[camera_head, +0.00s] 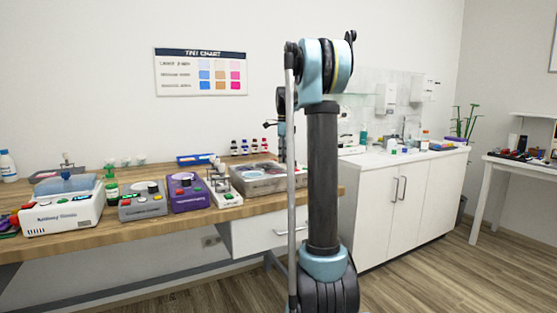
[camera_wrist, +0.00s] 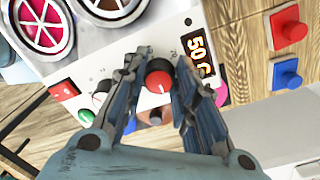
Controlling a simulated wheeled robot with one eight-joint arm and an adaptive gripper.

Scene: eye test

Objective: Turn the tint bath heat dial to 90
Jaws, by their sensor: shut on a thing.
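In the wrist view, a red dial (camera_wrist: 159,80) sits on the pale front panel (camera_wrist: 118,58) of the tint bath. A lit display (camera_wrist: 197,48) on the panel, turned sideways, reads about 50. My gripper (camera_wrist: 164,62) has its two fingers on either side of the dial, shut on it. Two round wells with grilles, one pink (camera_wrist: 42,22) and one brown (camera_wrist: 112,8), lie above the panel. In the head view, my arm hides the gripper and the dial. I cannot make out the display there.
A red switch (camera_wrist: 64,90) and a green button (camera_wrist: 86,116) are left of the dial. A red block (camera_wrist: 288,25) and a blue block (camera_wrist: 286,75) lie to the right. In the head view, several devices, including a purple one (camera_head: 187,198), crowd the wooden counter (camera_head: 150,222).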

